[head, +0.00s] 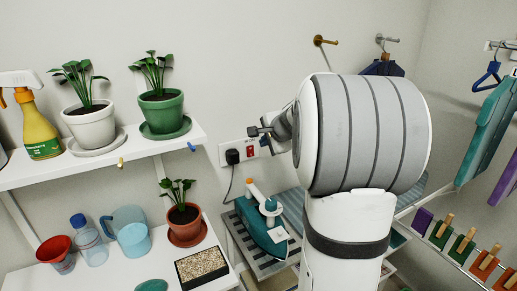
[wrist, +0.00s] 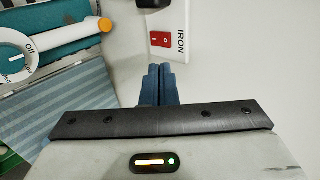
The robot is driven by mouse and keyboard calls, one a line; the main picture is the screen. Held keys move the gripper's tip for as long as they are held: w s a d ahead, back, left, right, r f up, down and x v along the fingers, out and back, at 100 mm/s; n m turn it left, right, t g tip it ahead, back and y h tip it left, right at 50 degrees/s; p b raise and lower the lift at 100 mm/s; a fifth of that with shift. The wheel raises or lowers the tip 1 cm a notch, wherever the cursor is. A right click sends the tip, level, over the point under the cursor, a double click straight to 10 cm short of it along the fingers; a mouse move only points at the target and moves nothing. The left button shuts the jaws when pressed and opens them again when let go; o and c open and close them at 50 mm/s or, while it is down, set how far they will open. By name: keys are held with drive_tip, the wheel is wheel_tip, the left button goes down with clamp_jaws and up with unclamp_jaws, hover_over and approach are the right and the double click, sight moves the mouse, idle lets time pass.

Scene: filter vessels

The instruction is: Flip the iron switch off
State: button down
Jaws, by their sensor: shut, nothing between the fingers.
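The iron switch (head: 250,152) is a small red rocker on a white wall plate, right of a black plug (head: 232,156). In the wrist view the red switch (wrist: 160,40) sits beside the printed word IRON, just beyond my fingertips. Which way the rocker is tipped I cannot tell. My gripper (wrist: 159,68) is shut and empty, its two blue-grey fingers side by side, pointing toward the plate. In the head view my gripper (head: 257,132) is close to the plate's upper right; contact with the switch cannot be made out.
The teal iron (head: 262,228) with an orange part stands on a striped board (head: 238,240) below the switch; a cord runs down from the plug. A white shelf (head: 150,148) with potted plants is at left. Hooks and hanging clothes are at right.

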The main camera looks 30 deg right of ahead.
drive_tip(key=v, duration=0.4)
drive_tip(key=shift+r, duration=0.6)
